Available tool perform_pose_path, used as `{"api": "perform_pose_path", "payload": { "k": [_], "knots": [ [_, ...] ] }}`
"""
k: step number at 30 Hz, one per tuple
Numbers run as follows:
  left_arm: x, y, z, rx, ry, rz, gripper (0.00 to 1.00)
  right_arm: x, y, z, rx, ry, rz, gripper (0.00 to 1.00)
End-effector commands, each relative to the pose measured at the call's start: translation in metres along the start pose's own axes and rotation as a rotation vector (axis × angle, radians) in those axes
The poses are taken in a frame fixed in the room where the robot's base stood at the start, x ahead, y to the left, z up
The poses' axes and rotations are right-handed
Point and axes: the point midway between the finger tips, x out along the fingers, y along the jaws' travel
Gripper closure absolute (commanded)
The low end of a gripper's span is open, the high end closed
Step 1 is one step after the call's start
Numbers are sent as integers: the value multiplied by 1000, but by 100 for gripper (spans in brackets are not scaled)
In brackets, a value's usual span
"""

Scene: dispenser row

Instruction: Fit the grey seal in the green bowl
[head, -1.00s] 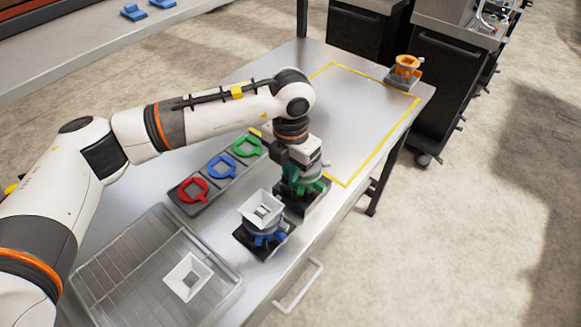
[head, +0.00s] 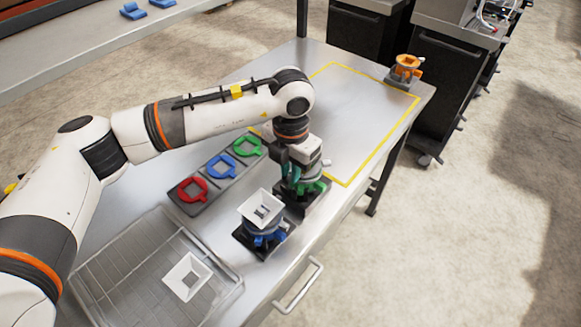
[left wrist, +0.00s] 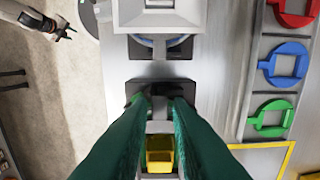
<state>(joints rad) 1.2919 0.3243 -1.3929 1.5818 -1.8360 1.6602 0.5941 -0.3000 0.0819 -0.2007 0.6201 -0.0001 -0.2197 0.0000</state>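The green bowl (head: 312,189) sits on a dark base near the table's front edge, partly hidden by my left gripper. My left gripper (head: 292,184) points down at the bowl in the head view. In the left wrist view its two green fingers (left wrist: 160,98) converge over the dark base, with a small gap between the tips. I cannot make out clearly whether they hold anything. The grey seal cannot be told apart with certainty; a greyish rim shows at the bowl beside the fingers. My right gripper (left wrist: 60,30) shows small at the upper left of the left wrist view.
A blue bowl (head: 262,238) with a white square funnel (head: 261,208) stands close by. A rack holds red (head: 192,189), blue (head: 220,167) and green (head: 248,146) square-holed pieces. A wire tray (head: 115,282) holds another funnel (head: 187,277). The yellow-outlined area is clear; an orange bowl (head: 407,65) stands beyond.

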Motion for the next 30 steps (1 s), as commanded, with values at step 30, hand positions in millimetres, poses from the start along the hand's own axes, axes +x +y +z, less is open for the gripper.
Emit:
{"api": "perform_pose_path", "payload": {
  "k": [30],
  "knots": [
    [-33,0,0,0,0,0,82,-8,2,2,3,-1,3,64]
  ]
}}
